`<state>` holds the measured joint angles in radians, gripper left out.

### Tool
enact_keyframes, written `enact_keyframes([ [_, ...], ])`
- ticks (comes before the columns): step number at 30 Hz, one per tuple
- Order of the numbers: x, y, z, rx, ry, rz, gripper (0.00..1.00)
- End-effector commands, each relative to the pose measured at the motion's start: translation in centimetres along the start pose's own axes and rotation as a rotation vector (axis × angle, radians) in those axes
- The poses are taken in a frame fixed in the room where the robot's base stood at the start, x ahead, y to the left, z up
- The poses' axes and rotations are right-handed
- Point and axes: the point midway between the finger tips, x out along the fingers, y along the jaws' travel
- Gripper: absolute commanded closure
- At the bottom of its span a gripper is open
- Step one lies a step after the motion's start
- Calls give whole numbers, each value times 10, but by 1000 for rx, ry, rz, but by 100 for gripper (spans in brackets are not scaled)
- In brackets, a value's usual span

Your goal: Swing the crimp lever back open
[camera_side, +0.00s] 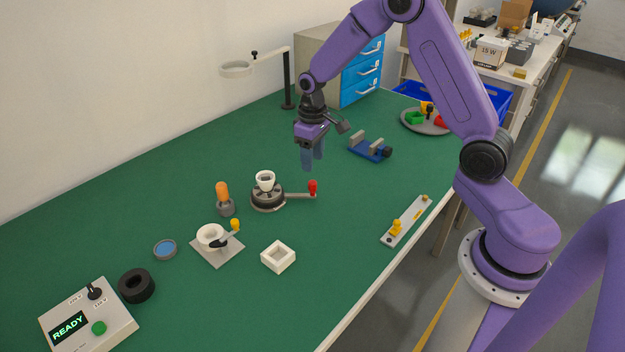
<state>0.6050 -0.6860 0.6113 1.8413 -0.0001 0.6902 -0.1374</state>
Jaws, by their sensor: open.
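A dark round fixture (267,199) stands on the green bench with a white cup-shaped part (265,180) on top. A grey lever (297,195) reaches from it to the right and ends in an upright red knob (313,186); this looks like the crimp lever. My gripper (313,164) points down, open, with its blue fingers above and behind the red knob. No contact with the knob shows, and the gap between the fingers is hard to see from this side.
An orange-handled tool (222,195) and a white ring on a plate (212,238) with a yellow knob stand left of the fixture. A white square tray (278,257) is in front. A blue vise (369,150) and a yellow-knobbed strip (407,220) lie right.

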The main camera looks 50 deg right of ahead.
Motion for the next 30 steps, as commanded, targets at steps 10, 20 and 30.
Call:
enact_keyframes([
  [10,60,0,0,0,-1,0,49],
  [20,80,0,0,1,2,0,49],
  [30,80,0,0,1,2,0,82],
])
